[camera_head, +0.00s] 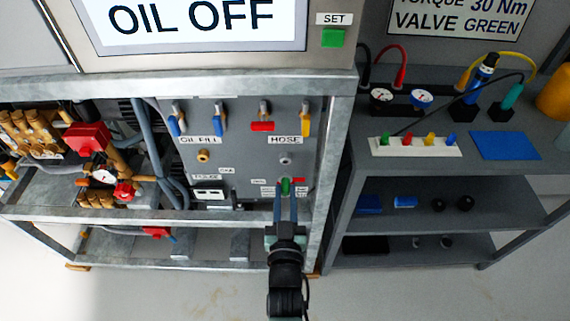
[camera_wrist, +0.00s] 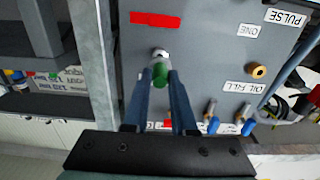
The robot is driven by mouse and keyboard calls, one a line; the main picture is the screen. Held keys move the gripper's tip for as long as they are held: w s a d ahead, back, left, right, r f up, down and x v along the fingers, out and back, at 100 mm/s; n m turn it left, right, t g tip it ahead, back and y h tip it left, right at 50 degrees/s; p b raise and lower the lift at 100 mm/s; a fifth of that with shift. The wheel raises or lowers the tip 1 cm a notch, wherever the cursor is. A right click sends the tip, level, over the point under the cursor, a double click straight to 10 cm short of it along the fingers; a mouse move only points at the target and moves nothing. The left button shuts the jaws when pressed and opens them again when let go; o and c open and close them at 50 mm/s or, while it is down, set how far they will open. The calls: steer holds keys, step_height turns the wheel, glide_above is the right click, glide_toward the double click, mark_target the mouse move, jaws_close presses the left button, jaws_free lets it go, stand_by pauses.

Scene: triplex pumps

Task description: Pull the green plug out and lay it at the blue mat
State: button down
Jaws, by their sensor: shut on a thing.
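The green plug (camera_head: 285,186) is at the lower right of the grey pump panel, below the HOSE label. My gripper (camera_head: 286,192) is shut on it, with one finger on each side. In the wrist view the green plug (camera_wrist: 160,73) sits between the fingertips of my gripper (camera_wrist: 161,80). A metal fitting (camera_wrist: 160,53) shows just beyond the plug; I cannot tell whether the plug is still seated. The blue mat (camera_head: 505,146) lies flat and empty on the top of the dark shelf to the right.
A white rack (camera_head: 415,147) with coloured plugs stands left of the mat. Gauges (camera_head: 401,98), cables and a driver-like tool (camera_head: 480,75) are behind it. A steel frame post (camera_head: 335,150) stands between the panel and the shelf. Coloured valve levers (camera_head: 262,126) are above the plug.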

steer(key=shift+s+p, duration=0.55)
steer(key=shift+s, duration=0.75)
